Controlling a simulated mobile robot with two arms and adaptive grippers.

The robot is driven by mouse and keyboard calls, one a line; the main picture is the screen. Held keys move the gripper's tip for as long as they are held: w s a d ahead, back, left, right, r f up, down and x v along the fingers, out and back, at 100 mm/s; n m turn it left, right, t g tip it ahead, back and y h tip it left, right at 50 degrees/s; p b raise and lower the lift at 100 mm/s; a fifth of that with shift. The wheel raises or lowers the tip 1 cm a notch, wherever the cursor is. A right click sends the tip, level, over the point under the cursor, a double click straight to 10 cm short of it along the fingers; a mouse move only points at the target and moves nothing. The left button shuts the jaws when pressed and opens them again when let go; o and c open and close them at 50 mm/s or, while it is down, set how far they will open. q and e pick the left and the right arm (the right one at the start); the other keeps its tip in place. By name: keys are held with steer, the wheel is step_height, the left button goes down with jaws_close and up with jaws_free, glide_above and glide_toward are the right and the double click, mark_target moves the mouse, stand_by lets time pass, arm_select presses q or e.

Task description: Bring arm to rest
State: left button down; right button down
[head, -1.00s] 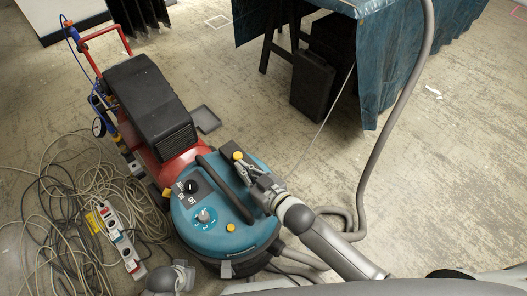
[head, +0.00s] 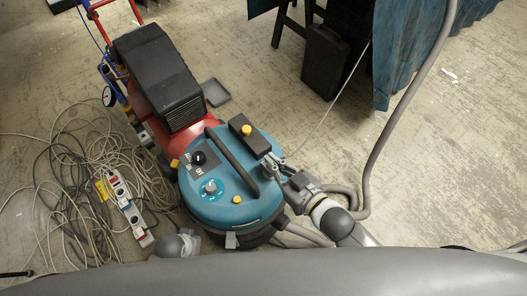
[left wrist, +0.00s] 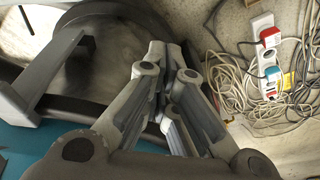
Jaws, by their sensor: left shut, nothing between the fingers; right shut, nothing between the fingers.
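My right gripper (head: 269,163) is shut and empty in the head view. Its tips show at the right edge of the teal vacuum cleaner (head: 217,205); I cannot tell if they touch it. Its arm comes in from the lower right. My left gripper (left wrist: 172,82) fills the middle of the left wrist view, fingers together with nothing between them. In the head view, only a small part of my left arm shows, low and left of the vacuum cleaner.
A red compressor with a black cover (head: 158,75) stands behind the vacuum cleaner. Tangled cables and a power strip (head: 127,209) lie at left. A grey hose (head: 398,105) rises at right. A table with blue cloth (head: 400,50) stands at the back. Floor at right is clear.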

steer(key=shift+v, duration=1.05)
steer(key=shift+d, duration=0.1)
